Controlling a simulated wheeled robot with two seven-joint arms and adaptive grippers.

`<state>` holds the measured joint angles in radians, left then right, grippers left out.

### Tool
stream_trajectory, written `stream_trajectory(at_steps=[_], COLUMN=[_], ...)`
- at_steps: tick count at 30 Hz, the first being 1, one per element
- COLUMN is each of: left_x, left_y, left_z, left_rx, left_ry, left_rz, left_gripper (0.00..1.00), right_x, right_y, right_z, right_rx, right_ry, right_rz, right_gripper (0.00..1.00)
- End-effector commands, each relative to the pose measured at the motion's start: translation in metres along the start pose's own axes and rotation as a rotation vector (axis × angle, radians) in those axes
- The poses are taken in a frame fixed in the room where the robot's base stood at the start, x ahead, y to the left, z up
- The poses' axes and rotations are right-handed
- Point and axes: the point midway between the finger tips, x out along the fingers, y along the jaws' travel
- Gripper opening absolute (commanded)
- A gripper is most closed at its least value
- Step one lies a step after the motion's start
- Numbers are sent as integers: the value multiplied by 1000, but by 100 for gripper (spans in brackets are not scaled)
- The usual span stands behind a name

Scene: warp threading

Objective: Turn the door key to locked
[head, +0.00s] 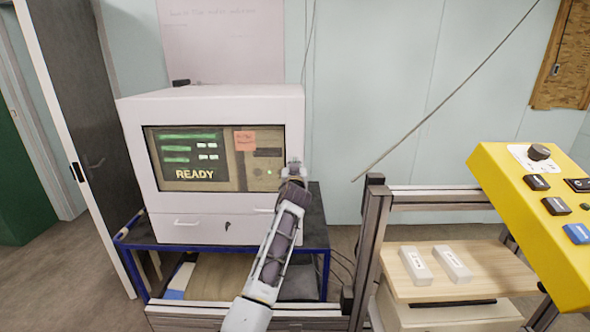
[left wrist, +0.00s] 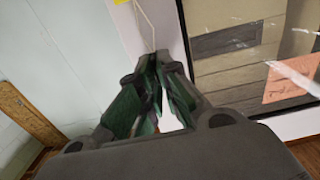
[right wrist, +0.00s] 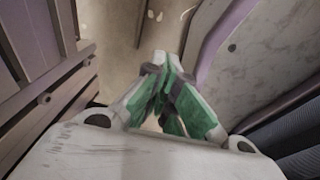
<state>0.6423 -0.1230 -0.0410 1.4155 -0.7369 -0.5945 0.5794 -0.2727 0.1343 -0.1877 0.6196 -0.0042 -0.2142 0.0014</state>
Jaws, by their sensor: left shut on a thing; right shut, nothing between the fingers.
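The white machine cabinet (head: 215,100) has a windowed front with a READY display (head: 194,174). A small dark key-like part (head: 227,225) shows on its lower front, below the window. My left gripper (head: 294,172) is at the right edge of the windowed front, above and right of that part and apart from it. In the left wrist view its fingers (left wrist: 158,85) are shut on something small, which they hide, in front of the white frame. My right gripper (right wrist: 165,90) is outside the head view. In the right wrist view it is shut and empty.
The cabinet stands on a blue-framed stand (head: 325,262). A metal frame with a wooden shelf (head: 480,285) holding two white blocks (head: 434,264) is to the right. A yellow control panel (head: 530,225) juts in at far right. A grey door (head: 75,110) stands left.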

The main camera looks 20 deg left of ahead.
Motion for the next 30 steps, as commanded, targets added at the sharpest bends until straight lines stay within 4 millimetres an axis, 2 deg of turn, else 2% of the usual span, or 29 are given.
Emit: stream_trajectory(at_steps=[6, 7, 9, 12, 18, 22, 30], left_x=[0, 0, 0, 0, 0, 0, -8], left_y=[0, 0, 0, 0, 0, 0, 1], left_z=[-4, -4, -4, -3, -2, -1, -1], left_rx=[-4, -4, -3, -2, -2, -1, -2], left_ry=[5, 5, 5, 4, 2, 1, 1], left_rz=[1, 1, 1, 0, 0, 0, 1], left_gripper=[0, 8, 17, 27, 27, 27, 27], right_x=[-1, -1, -1, -2, -2, -1, -1], right_y=[-4, -6, -9, -13, -16, -14, -13], right_z=[4, 5, 8, 12, 16, 9, 9], right_rx=[1, 1, 2, 2, 3, 2, 2], right_ry=[-5, -6, -9, -14, -18, -11, -11], right_rz=[-4, -6, -9, -13, -16, -15, -13], right_gripper=[0, 0, 0, 0, 0, 0, 0])
